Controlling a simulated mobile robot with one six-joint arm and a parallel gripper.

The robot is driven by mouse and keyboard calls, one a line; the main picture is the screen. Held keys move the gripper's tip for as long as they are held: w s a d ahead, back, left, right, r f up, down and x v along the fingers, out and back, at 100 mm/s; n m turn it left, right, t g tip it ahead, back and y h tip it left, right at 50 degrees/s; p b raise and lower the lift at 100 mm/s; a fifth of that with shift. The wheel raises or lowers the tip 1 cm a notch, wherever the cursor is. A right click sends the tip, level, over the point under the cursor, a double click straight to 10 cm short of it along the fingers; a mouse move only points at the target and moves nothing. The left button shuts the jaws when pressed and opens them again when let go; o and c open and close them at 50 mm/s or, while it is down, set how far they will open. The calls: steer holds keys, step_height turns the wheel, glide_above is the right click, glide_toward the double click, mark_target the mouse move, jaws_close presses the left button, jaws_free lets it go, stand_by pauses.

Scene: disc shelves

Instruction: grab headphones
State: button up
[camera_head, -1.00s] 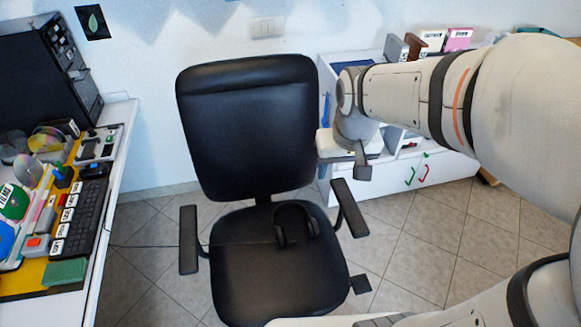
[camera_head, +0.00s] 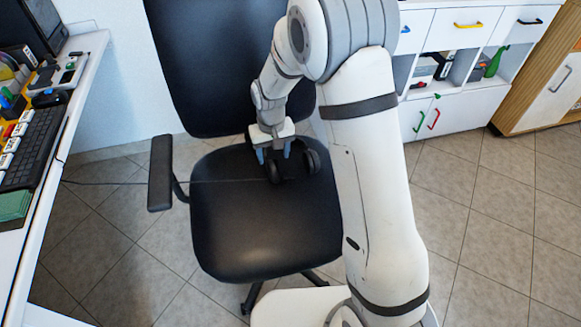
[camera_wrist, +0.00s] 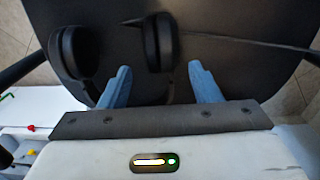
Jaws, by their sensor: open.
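Black headphones (camera_head: 313,161) lie on the black seat of the office chair (camera_head: 262,225). In the wrist view one ear cup (camera_wrist: 80,52) is at the left and the other ear cup (camera_wrist: 160,42) is near the middle. My gripper (camera_head: 273,155) is at the headphones, its blue fingers pointing down. In the wrist view its fingers (camera_wrist: 160,85) are spread apart, with the right ear cup between them and the left ear cup outside the left finger. The headband is mostly hidden by my gripper. Whether the fingers touch the headphones I cannot tell.
A thin cable (camera_head: 130,183) runs from the headphones leftward to the desk (camera_head: 60,170). The chair's backrest (camera_head: 215,70) rises behind my gripper, and an armrest (camera_head: 161,172) stands at the left. White drawers (camera_head: 465,30) are at the back right. The tiled floor at right is clear.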

step_height(320, 180, down, 6)
steer(key=shift+a+f+b, duration=0.1)
steer(key=shift+f+b, duration=0.1)
steer(key=shift+b, duration=0.8)
steer(key=shift+r, duration=0.1)
steer(key=c, duration=1.2)
